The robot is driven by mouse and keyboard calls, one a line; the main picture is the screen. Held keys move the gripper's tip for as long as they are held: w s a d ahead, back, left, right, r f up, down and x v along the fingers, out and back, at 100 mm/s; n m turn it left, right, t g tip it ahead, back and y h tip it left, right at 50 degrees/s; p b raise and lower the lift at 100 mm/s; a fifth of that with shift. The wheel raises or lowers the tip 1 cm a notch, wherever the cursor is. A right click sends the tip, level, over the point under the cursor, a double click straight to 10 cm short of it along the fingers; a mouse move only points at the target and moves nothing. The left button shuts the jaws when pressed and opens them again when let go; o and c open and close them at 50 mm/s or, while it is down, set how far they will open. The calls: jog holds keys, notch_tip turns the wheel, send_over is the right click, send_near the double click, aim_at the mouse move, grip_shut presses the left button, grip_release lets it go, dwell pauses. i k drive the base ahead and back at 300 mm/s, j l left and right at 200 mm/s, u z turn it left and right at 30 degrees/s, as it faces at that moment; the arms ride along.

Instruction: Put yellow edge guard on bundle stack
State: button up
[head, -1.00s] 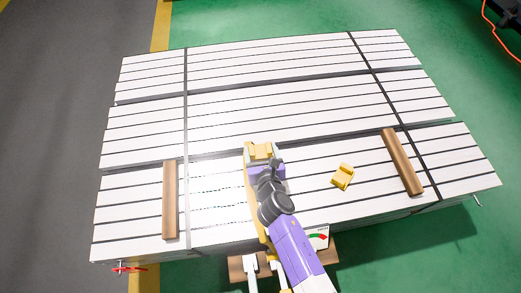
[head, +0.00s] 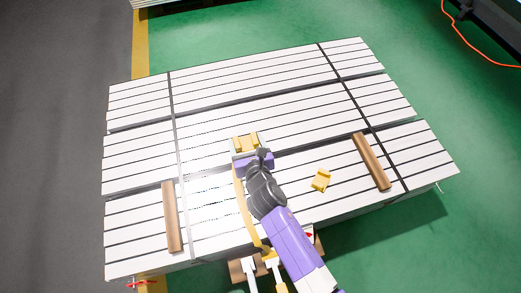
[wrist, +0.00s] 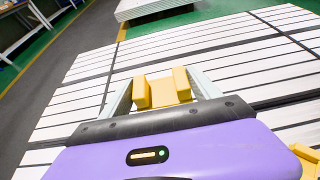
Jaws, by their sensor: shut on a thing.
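My gripper (head: 246,143) is shut on a yellow edge guard (wrist: 163,91), a small block with two raised ends, held between its two pale fingers. The held guard also shows in the head view (head: 240,145), over the middle bundle. I cannot tell whether it touches the surface below. The bundle stack (head: 225,120) is made of white profiles in three rows, crossed by dark straps. A second yellow edge guard (head: 320,180) lies on the front row, to the right of my arm. It shows in part at the lower right of the wrist view (wrist: 307,153).
Two wooden bars lie on the front row, one at the left (head: 172,217) and one at the right (head: 371,161). Another white stack (wrist: 150,8) stands beyond the far edge.

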aim_at(305, 148)
jog(key=i+l+u, duration=0.2)
jog(key=l, duration=0.65)
jog(key=i+l+u, duration=0.2)
jog(key=l, duration=0.7)
jog(key=l+u, duration=0.2)
jog(key=l, duration=0.65)
